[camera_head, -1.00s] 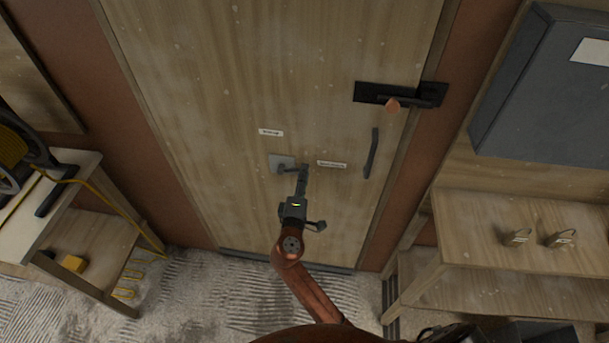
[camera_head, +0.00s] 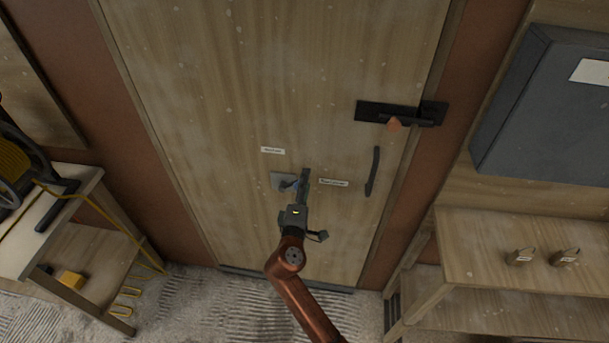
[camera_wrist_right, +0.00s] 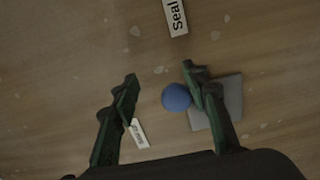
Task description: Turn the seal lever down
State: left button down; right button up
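The seal lever sits on a small grey plate (camera_head: 276,180) on the wooden door. Its blue knob (camera_wrist_right: 176,97) shows in the wrist view between my right gripper's fingers, close beside the right-hand finger; I cannot tell if they touch. That finger covers the lever's shaft and part of the plate (camera_wrist_right: 232,98). My right gripper (camera_head: 305,174) is open in front of the plate; it shows well apart-fingered in the wrist view (camera_wrist_right: 160,85). My left gripper is not in view.
The door also has a dark handle (camera_head: 373,172) and a black latch (camera_head: 380,112) with an orange-tipped lever. A second label (camera_head: 272,150) is above the plate. A shelf with padlocks (camera_head: 520,256) and a grey cabinet (camera_head: 550,105) stand right; a bench (camera_head: 60,215) stands left.

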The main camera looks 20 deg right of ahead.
notch_tip(320, 180, up, 5)
jog(key=shift+r, duration=0.15)
